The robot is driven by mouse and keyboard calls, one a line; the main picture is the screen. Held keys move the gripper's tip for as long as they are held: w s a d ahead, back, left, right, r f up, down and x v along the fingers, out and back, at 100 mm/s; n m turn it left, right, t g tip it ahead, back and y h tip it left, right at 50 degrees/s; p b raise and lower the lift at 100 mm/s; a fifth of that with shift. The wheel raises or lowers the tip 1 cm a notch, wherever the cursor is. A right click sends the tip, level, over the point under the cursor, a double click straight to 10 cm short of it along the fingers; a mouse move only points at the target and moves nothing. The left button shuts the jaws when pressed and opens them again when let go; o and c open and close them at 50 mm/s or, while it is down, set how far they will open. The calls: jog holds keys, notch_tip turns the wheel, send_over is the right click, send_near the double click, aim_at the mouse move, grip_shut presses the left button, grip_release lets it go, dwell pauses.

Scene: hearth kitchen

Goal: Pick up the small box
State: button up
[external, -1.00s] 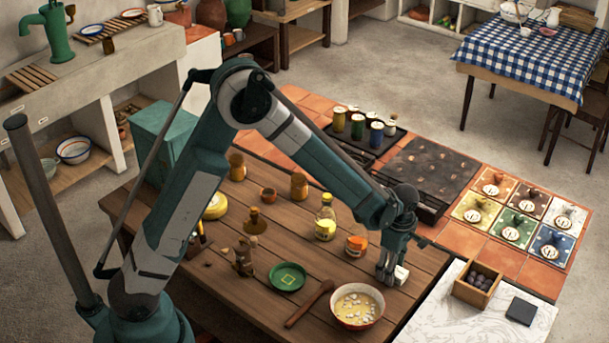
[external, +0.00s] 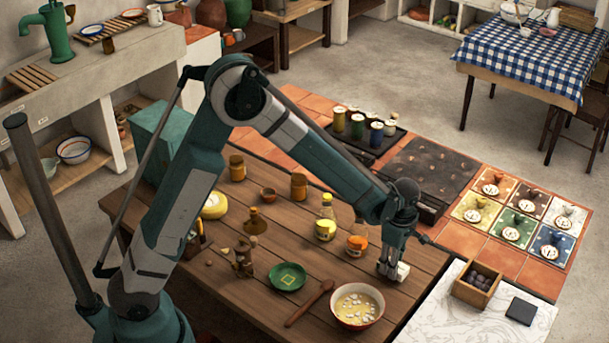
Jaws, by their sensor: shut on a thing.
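The small box (external: 402,271) is white and sits between the fingers of my gripper (external: 391,272), at the right side of the wooden table (external: 430,262). My gripper points down and is shut on the box. The fingers hide part of the box. I cannot tell whether the box touches the tabletop or is just above it.
A bowl of pale soup (external: 357,305) stands in front of my gripper, to its lower left. An orange-topped jar (external: 356,245) and a yellow bottle (external: 326,225) stand to the left. A marble counter (external: 455,322) holds a wooden box of dark fruit (external: 477,284).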

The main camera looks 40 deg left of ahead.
notch_tip(320, 180, up, 8)
jog(key=shift+r+p, duration=0.1)
jog(key=shift+p, duration=0.45)
